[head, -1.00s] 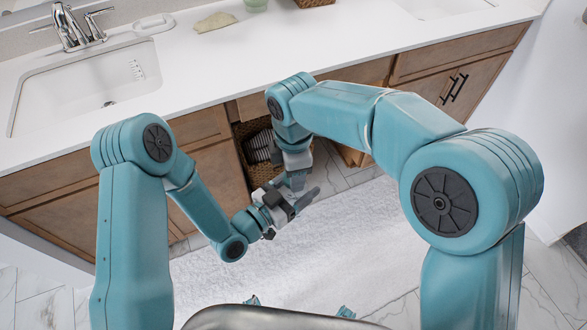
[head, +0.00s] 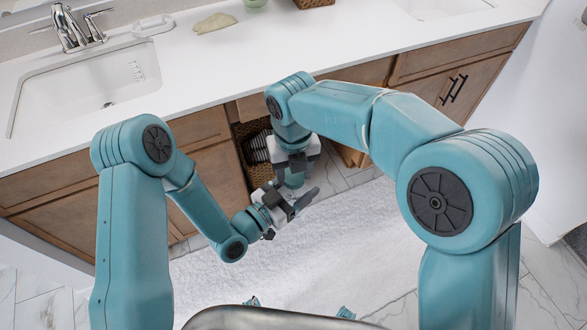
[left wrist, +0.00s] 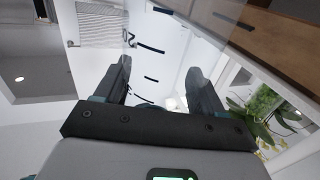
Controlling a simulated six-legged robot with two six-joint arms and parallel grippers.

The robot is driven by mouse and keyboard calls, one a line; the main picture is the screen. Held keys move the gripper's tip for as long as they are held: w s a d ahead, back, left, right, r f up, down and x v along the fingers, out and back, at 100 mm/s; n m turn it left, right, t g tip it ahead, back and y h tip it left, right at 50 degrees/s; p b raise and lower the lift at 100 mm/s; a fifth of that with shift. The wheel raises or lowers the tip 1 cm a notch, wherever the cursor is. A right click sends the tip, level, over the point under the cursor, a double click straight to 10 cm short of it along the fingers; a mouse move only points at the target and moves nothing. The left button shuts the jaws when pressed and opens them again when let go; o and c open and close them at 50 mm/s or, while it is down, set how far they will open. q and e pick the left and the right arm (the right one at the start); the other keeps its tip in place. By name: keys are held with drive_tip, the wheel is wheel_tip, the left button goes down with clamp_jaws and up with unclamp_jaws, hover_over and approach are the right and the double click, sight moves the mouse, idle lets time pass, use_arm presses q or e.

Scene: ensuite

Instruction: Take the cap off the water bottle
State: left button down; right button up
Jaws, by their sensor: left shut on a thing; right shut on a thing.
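The water bottle (head: 294,181) is a small, pale, see-through shape between my two grippers in the head view, mostly covered by them. In the left wrist view the clear bottle (left wrist: 150,58) with black scale marks stands between the fingers. My left gripper (head: 292,197) is shut on the bottle's body from the left; its two dark fingers also show in the left wrist view (left wrist: 158,68). My right gripper (head: 291,166) points down from above and is shut at the bottle's top. The cap is hidden by the right fingers, and I cannot tell whether it is loose.
The white counter (head: 230,65) with a sink (head: 85,85) runs along the back above wooden cabinets (head: 210,175). A basket with striped towels (head: 258,150) sits in an open shelf behind the grippers. A white rug (head: 340,240) covers the floor below.

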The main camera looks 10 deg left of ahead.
drive_tip(key=o, duration=1.1)
drive_tip(key=shift+w+r, duration=0.15)
drive_tip(key=shift+w, duration=0.25)
drive_tip(key=shift+c, duration=0.2)
drive_tip(key=shift+o, duration=0.5)
drive_tip(key=shift+s, duration=0.15)
